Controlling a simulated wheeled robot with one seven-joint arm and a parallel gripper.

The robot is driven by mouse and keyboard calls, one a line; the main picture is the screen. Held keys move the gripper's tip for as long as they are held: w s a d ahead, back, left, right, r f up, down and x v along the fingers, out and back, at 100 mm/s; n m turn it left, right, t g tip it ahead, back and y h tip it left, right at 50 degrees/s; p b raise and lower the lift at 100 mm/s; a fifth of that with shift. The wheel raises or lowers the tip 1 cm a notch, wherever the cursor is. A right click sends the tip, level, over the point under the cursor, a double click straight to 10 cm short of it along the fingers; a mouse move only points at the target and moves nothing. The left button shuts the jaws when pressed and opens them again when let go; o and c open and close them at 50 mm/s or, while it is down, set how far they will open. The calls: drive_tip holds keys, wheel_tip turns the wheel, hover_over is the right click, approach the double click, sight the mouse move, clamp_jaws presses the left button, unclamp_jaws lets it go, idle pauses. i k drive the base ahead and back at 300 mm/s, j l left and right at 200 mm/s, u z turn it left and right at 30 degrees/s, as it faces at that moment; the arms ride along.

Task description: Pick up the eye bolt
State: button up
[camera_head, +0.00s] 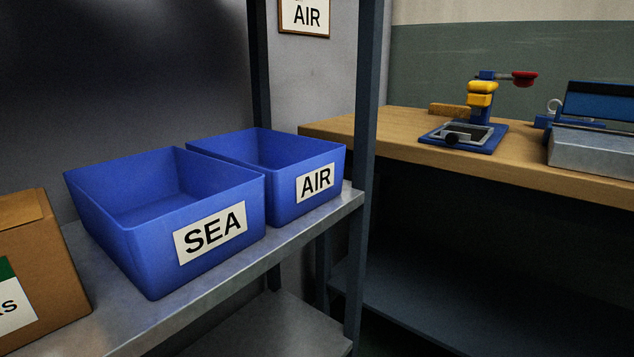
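I cannot make out an eye bolt for certain. A blue bin labelled SEA (142,240) and a blue bin labelled AIR (284,206) stand side by side on a metal shelf (262,253). Their visible insides look empty, but their near lower insides are hidden. My gripper is not in view.
A cardboard box (45,265) stands at the shelf's left. A dark upright post (364,150) separates shelf and bench. A blue tool with yellow and red parts (470,130) stands on the bench, with a small brown block (449,109) behind. An AIR sign (304,17) hangs above.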

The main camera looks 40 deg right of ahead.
sight(551, 113)
drive_tip(key=i, duration=0.25)
drive_tip(key=i+z, duration=0.1)
drive_tip(key=z, duration=0.65)
drive_tip(key=i+j+z, duration=0.15)
drive_tip(key=z, duration=0.2)
